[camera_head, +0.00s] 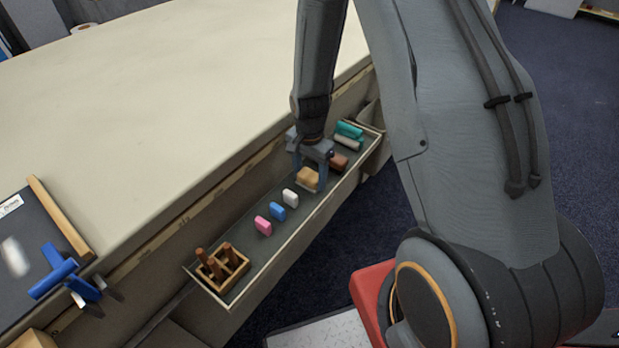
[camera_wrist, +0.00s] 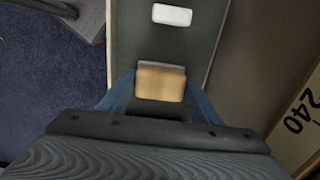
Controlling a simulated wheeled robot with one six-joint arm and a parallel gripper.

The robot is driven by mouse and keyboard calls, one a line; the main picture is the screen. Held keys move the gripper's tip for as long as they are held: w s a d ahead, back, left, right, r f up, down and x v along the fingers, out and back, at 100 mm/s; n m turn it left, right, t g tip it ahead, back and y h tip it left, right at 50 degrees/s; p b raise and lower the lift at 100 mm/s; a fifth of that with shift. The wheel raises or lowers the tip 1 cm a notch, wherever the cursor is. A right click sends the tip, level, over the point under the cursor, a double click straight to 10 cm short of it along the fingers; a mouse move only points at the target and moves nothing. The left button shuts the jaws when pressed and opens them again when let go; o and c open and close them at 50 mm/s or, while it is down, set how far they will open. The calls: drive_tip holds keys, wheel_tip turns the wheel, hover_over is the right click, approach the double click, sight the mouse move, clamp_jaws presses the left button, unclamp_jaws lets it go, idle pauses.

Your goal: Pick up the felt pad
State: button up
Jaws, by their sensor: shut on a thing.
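The tan block, which looks like the felt pad (camera_head: 308,179), is in the long narrow tray along the table's side. It also shows in the wrist view (camera_wrist: 161,83), with a grey strip along its far edge. My gripper (camera_wrist: 160,95) is shut on it, with a blue finger at each side. In the head view my gripper (camera_head: 309,165) reaches down into the tray from above. I cannot tell whether the pad is touching the tray floor.
The tray (camera_head: 246,282) also holds a white block (camera_head: 290,197), a blue block (camera_head: 277,211), a pink block (camera_head: 263,226), a wooden holder (camera_head: 222,267) with pegs, a brown block (camera_head: 338,161) and teal pieces (camera_head: 349,129). The pale tabletop (camera_head: 170,90) is mostly clear.

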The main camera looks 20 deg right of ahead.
sight(310, 174)
drive_tip(key=shift+r, duration=0.1)
wheel_tip(310, 174, up, 10)
drive_tip(key=shift+f+b, duration=0.1)
drive_tip(key=shift+b, duration=0.5)
